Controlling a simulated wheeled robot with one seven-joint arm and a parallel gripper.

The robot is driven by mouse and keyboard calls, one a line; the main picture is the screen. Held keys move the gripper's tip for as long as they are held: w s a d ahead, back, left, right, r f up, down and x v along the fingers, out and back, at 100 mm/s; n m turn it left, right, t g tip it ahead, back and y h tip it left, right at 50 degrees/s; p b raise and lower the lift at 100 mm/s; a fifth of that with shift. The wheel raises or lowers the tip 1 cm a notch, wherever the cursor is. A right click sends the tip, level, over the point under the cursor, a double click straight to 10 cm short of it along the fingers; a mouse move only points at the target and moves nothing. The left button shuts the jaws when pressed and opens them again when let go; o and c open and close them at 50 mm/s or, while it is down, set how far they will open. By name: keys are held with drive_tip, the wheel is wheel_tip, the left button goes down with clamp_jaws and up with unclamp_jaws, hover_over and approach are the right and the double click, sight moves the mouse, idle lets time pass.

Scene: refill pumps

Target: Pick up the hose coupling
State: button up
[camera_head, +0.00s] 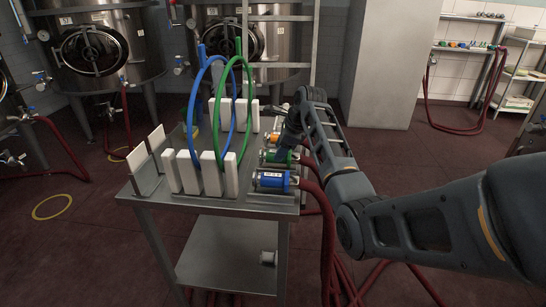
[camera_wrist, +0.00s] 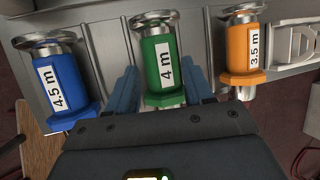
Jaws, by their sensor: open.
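Three hose couplings lie side by side on the right side of a metal cart. In the wrist view they are a blue one labelled 4.5 m (camera_wrist: 58,88) at left, a green one labelled 4 m (camera_wrist: 163,66) in the middle and an orange one labelled 3.5 m (camera_wrist: 243,47) at right. The head view also shows the blue coupling (camera_head: 270,181). My gripper (camera_wrist: 162,80) is open, with one finger on each side of the green coupling. I cannot tell whether the fingers touch it. In the head view my gripper partly hides the green and orange couplings.
The cart (camera_head: 233,208) also holds white upright blocks (camera_head: 210,173) and tall blue (camera_head: 189,110) and green (camera_head: 250,120) hoops close to my arm. Red hoses (camera_head: 328,235) hang from the cart's right side. Steel tanks (camera_head: 95,50) stand behind.

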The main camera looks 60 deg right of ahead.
drive_tip(key=shift+x, duration=1.55)
clamp_jaws()
